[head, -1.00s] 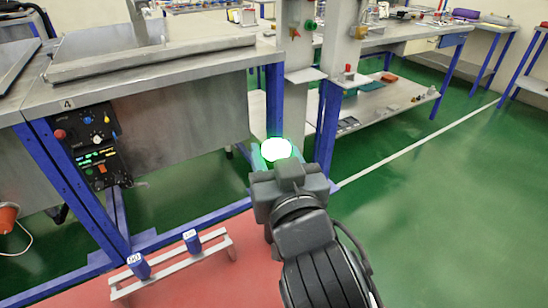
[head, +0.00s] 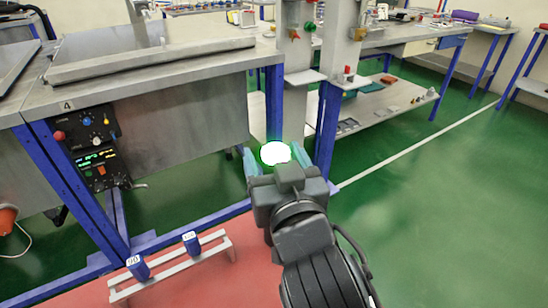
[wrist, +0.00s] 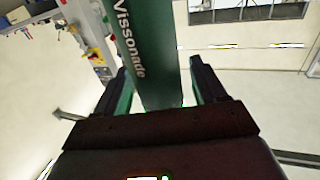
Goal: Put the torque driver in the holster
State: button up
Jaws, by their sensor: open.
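In the wrist view a dark green cylinder with white lettering "Vissonade", which looks like the torque driver (wrist: 150,50), runs between the fingers of my gripper (wrist: 162,85). The fingers stand apart on both sides of it, with visible gaps. In the head view my gripper (head: 276,158) is open, its greenish fingers on either side of a bright white round top with a green rim (head: 275,153). This is probably the driver's end; the rest of it is hidden. I cannot make out the holster, nor what supports the driver.
A metal bench (head: 150,60) with blue legs and a control panel (head: 92,140) stands left. A low rail (head: 180,268) with two blue labelled blocks (head: 138,267) stands on the red mat (head: 215,290). A grey post (head: 297,60) rises beyond my gripper. Green floor right is clear.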

jog(key=v, duration=1.2)
jog(key=shift+b, duration=0.45)
